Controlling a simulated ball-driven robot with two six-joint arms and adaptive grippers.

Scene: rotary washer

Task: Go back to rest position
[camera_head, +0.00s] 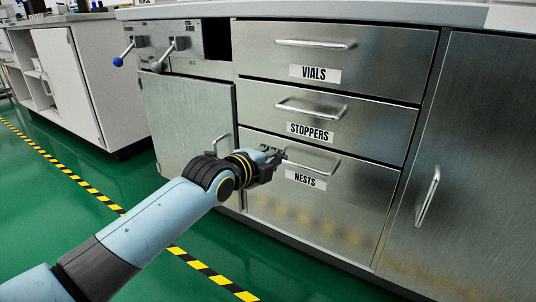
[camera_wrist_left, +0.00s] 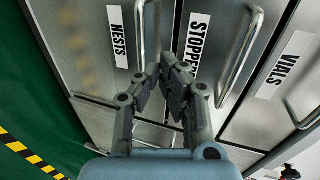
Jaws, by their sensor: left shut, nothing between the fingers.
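My left arm reaches in from the lower left in the head view, and its gripper (camera_head: 276,155) is in front of the handle of the drawer labelled NESTS (camera_head: 325,215). The gripper also shows in the left wrist view (camera_wrist_left: 161,66), with its fingertips together and nothing between them. There it points at the drawer fronts, near the NESTS and STOPPERS labels. Whether it touches the NESTS handle I cannot tell. My right gripper is not in view.
The STOPPERS drawer (camera_head: 370,122) and VIALS drawer (camera_head: 385,65) are above, each with a bar handle. A steel door (camera_head: 480,170) stands at the right. Two levers (camera_head: 140,50) stick out at upper left. Green floor (camera_head: 150,165) with a striped line is free at left.

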